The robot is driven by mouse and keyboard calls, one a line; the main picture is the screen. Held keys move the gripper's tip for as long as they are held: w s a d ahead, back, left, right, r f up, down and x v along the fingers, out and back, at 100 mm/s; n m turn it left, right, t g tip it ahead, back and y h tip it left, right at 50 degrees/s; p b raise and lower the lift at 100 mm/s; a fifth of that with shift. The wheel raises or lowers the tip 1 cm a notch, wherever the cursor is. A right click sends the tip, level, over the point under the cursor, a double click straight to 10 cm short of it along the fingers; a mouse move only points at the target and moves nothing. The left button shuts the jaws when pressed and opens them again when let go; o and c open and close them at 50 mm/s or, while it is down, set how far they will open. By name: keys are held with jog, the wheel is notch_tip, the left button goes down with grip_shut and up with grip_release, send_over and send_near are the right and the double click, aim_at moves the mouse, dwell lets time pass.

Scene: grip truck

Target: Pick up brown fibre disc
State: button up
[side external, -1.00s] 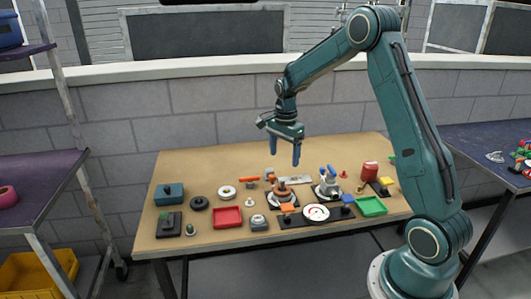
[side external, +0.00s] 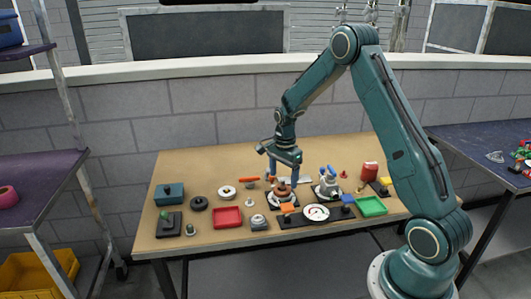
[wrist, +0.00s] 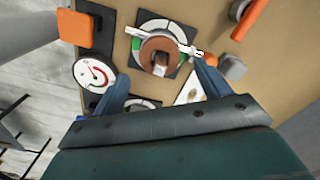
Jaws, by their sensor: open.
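The brown fibre disc (wrist: 150,49) lies on a round white, black and green base on a dark square plate (wrist: 140,15). A grey metal part (wrist: 160,58) covers some of it. In the side view the brown disc (side external: 281,195) is among the items at the table's middle. My gripper (side external: 284,178) is open above it, its blue fingers pointing down. In the wrist view the open fingers (wrist: 160,68) are spread to the left and right of the disc, with nothing held. I cannot tell the exact height gap between fingertips and disc.
An orange block (side external: 288,208) and a white dial (side external: 316,212) are close in front. A grey fixture with blue parts (side external: 328,188) stands to the right. An orange-handled tool (side external: 249,179) lies to the left. The table's back left (side external: 200,165) is clear.

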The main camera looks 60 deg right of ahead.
aim_at(283, 184)
jog(key=shift+f, duration=2)
jog(key=c, duration=1.1)
